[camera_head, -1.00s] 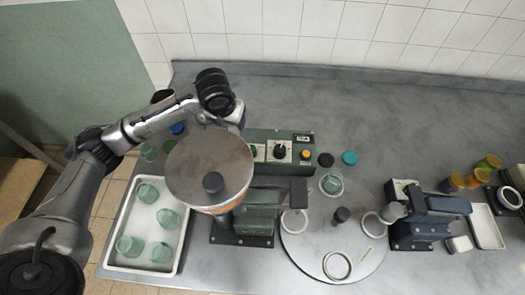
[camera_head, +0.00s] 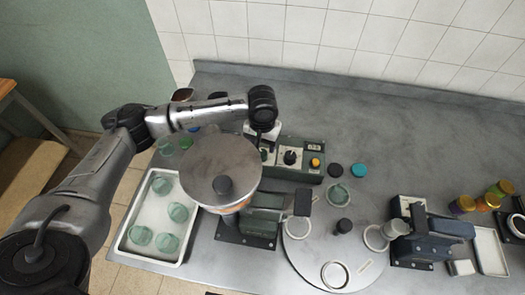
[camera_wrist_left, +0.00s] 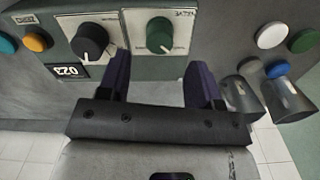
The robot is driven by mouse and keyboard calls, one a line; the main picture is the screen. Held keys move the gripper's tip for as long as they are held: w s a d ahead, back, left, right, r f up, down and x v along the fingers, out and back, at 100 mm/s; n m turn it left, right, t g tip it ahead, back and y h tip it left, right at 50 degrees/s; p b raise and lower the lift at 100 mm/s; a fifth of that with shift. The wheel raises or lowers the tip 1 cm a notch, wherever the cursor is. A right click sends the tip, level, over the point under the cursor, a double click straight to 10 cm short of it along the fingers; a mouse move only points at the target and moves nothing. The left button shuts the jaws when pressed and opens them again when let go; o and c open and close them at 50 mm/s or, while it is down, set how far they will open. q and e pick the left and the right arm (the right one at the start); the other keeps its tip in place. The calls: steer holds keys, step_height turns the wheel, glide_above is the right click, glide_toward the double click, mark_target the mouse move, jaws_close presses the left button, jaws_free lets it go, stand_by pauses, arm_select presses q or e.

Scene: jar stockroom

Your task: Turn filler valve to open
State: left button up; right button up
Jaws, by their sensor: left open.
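The green control box (camera_head: 305,170) stands behind the round-lidded filler hopper (camera_head: 215,160). In the left wrist view a green knob (camera_wrist_left: 159,34), under an upside-down label that seems to read VALVE, sits on a pale plate. A black knob (camera_wrist_left: 90,41) is on the plate to its left; it also shows in the head view (camera_head: 291,157). My left gripper (camera_wrist_left: 160,75) is open and empty, its two purple-grey fingers on either side of the green knob's line and apparently short of it. In the head view the gripper (camera_head: 262,140) is partly hidden by its wrist. My right gripper is not in view.
A white tray (camera_head: 124,246) of several glass jars lies at the left. A turntable (camera_head: 310,262) and a dark machine (camera_head: 430,240) are at the right. Loose lids, such as a teal one (camera_head: 359,170), lie behind.

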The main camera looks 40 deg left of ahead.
mark_target(263, 152)
arm_select(q)
steer(key=shift+f, duration=2.75)
